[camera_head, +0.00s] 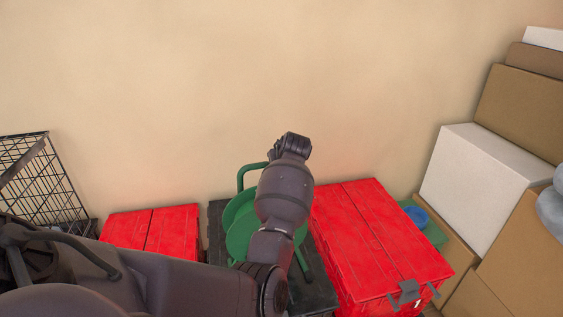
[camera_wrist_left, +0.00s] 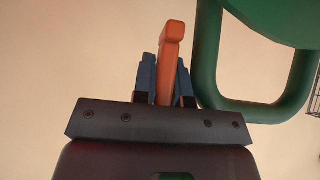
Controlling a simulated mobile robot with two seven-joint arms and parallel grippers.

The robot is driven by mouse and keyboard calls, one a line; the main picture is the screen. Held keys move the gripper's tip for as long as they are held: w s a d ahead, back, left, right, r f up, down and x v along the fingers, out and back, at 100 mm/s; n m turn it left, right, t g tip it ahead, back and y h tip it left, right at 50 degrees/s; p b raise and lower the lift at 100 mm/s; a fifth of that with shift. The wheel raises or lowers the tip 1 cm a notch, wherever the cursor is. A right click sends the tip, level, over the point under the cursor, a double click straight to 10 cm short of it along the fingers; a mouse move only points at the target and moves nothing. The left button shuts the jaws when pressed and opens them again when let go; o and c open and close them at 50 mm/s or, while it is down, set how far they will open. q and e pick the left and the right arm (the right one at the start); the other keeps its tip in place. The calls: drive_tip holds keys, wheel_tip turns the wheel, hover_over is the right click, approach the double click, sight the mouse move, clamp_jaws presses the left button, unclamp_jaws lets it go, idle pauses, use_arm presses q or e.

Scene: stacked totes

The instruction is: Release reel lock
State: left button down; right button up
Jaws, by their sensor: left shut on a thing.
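A green reel (camera_head: 238,226) with a tube frame (camera_head: 241,178) stands on a dark tote (camera_head: 318,291). My left arm reaches across in front of it and hides much of the reel. In the left wrist view, the blue fingers of my left gripper (camera_wrist_left: 166,82) are shut on an orange lever-like piece (camera_wrist_left: 172,42), which looks like the reel lock. The piece sticks out past the fingertips. The green frame (camera_wrist_left: 207,60) is close beside the fingers on the right. In the head view the fingers and the orange piece are hidden behind my wrist. My right gripper is out of view.
Red totes stand to the left (camera_head: 165,232) and right (camera_head: 375,240) of the reel. A black wire crate (camera_head: 40,175) is at far left. Cardboard boxes (camera_head: 520,105) and a white box (camera_head: 478,185) are piled at right. The wall behind is bare.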

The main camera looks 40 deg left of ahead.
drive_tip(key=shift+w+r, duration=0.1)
use_arm(q)
drive_tip(key=c, duration=1.2)
unclamp_jaws()
drive_tip(key=shift+o, duration=0.2)
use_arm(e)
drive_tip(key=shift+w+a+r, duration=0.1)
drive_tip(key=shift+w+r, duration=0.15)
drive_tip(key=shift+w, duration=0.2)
